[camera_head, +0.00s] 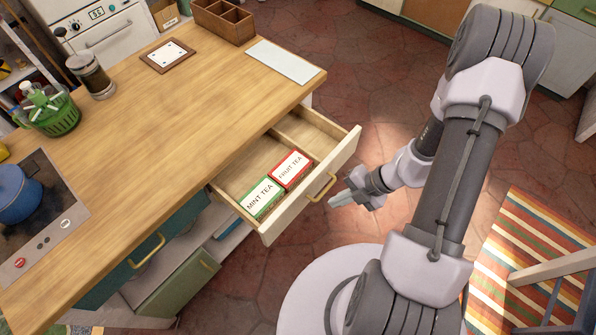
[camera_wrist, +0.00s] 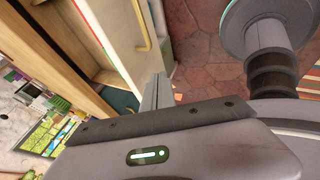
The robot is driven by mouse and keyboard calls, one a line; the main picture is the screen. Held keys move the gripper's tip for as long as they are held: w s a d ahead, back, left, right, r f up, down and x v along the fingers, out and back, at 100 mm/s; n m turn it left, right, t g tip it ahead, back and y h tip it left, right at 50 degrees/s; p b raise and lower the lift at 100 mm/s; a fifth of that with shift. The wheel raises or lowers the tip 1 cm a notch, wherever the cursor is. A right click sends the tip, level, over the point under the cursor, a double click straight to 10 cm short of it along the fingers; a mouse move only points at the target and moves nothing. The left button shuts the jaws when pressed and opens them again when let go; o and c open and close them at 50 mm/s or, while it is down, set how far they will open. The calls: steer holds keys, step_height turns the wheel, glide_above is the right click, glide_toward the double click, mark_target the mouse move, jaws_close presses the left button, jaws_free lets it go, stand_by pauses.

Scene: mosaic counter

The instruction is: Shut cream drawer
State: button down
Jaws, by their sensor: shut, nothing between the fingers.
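The cream drawer (camera_head: 316,193) stands open, pulled out from under the wooden counter. It has a brass handle (camera_head: 321,187) on its front. Inside it lie a green mint tea box (camera_head: 263,198) and a red fruit tea box (camera_head: 291,169), side by side near the front. My gripper (camera_head: 333,201) is shut and empty, just outside the drawer front and close to the handle; I cannot tell whether it touches. In the wrist view the gripper fingers (camera_wrist: 157,92) point toward the drawer front (camera_wrist: 112,35), with the handle (camera_wrist: 141,25) above them.
The wooden counter (camera_head: 160,120) holds a green basket (camera_head: 54,113), a jar (camera_head: 91,76), a wooden organizer (camera_head: 223,20) and a hob with a blue pot (camera_head: 17,194). A teal drawer (camera_head: 140,255) is left of the cream one. A striped rug (camera_head: 520,270) and chair are at the right.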

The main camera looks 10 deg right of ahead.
step_height(320, 180, down, 3)
steer(key=s+m, duration=0.2)
steer(key=b, duration=0.4)
glide_toward(294, 214)
step_height(294, 214, down, 4)
steer(key=s, duration=0.3)
steer(key=shift+w+a+f+b, duration=0.15)
steer(key=shift+w+a, duration=0.25)
steer(key=shift+w, duration=0.25)
steer(key=shift+w+a+r+b, duration=0.1)
steer(key=shift+w+a, duration=0.35)
steer(key=shift+w, duration=0.2)
steer(key=shift+w+a+f+b, duration=0.15)
steer(key=shift+w+a, duration=0.25)
steer(key=shift+w, duration=0.2)
steer(key=shift+w+r, duration=0.1)
